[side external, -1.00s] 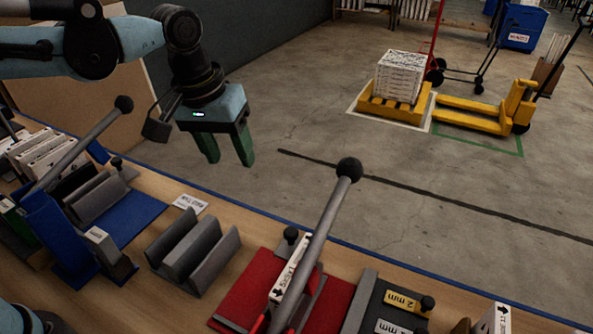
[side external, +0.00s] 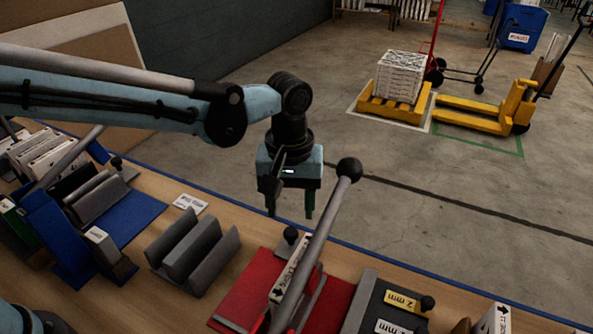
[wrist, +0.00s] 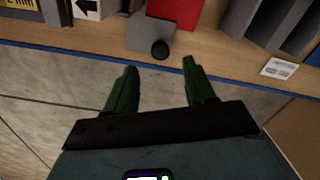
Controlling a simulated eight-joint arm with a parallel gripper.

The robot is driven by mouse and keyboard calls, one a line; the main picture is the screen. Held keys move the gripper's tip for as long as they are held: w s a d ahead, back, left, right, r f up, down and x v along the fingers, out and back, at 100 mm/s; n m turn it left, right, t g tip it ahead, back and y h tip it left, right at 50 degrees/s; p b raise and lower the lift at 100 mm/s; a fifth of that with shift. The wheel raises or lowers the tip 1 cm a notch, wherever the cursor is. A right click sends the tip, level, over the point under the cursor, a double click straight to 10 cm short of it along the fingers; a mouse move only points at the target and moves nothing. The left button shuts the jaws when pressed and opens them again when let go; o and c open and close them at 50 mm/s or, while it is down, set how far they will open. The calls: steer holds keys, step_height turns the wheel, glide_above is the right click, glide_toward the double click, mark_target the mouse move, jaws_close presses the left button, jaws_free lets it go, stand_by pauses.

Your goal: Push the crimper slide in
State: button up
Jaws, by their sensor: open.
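The red crimper (side external: 238,295) stands on the bench with a long grey lever (side external: 318,230) raised over it, ending in a black ball. A white labelled box (side external: 283,283) with an arrow sits in it. A black knob (side external: 290,234) is at its far side; in the wrist view the knob (wrist: 159,49) sits on a grey slide block (wrist: 146,32) beside the red base (wrist: 185,12). My gripper (side external: 291,209) points down, open and empty, near the bench's far edge on the knob's side. In the wrist view my fingertips (wrist: 159,66) straddle the knob's line, apart from it.
A grey slotted rack (side external: 192,250) and a blue crimper (side external: 60,238) stand to the left. A dark tray with a yellow 2 mm label (side external: 402,301) is at the right. The raised lever is close to my gripper's right. Open floor lies beyond the bench.

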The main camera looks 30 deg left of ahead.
mark_target(291, 231)
step_height(291, 231, down, 6)
steer(key=shift+r, duration=0.1)
stand_by(0.4)
jaws_close()
